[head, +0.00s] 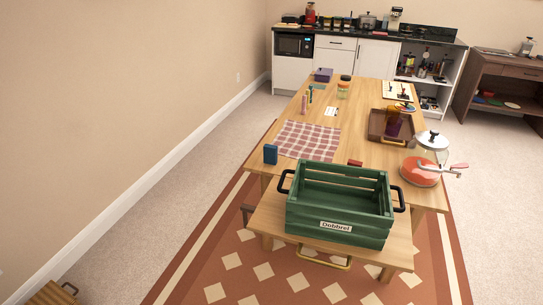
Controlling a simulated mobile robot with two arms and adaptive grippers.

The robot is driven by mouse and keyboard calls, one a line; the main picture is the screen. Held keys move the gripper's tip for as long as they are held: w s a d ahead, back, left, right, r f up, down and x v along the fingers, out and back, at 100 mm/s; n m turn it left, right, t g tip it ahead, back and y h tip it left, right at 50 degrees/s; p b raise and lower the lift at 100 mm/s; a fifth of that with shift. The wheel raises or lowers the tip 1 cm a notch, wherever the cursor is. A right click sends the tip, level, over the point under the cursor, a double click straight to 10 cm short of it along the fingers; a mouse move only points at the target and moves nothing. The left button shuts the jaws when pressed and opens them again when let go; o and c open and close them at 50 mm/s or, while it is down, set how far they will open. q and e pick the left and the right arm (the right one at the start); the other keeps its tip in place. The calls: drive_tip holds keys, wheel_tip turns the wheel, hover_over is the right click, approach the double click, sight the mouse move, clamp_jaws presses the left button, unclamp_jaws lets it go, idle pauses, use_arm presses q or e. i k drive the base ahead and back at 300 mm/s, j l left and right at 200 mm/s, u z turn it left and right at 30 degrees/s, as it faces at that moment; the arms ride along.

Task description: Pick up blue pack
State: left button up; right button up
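A small blue pack (270,154) stands upright near the left edge of the wooden table (364,98), at its near end. It is just left of and behind a green crate. Neither of my grippers shows in the head view, so nothing is seen touching the pack.
A green crate (335,228) with black handles sits on a lower wooden surface (268,219) at the table's near end. A checkered cloth (307,139) lies behind the pack. A red pan (419,172) and a brown tray (378,136) are at the right.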

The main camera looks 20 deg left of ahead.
sight(270, 152)
drive_tip(key=i+j, duration=0.15)
drive_tip(key=j, duration=0.2)
drive_tip(key=i+j, duration=0.1)
drive_tip(key=j, duration=0.3)
drive_tip(key=i+j, duration=0.15)
drive_tip(key=j, duration=0.2)
drive_tip(key=i+j, duration=0.1)
drive_tip(key=j, duration=0.25)
drive_tip(key=i+j, duration=0.15)
drive_tip(key=j, duration=0.25)
drive_tip(key=i+j+z, duration=0.1)
drive_tip(key=j, duration=0.25)
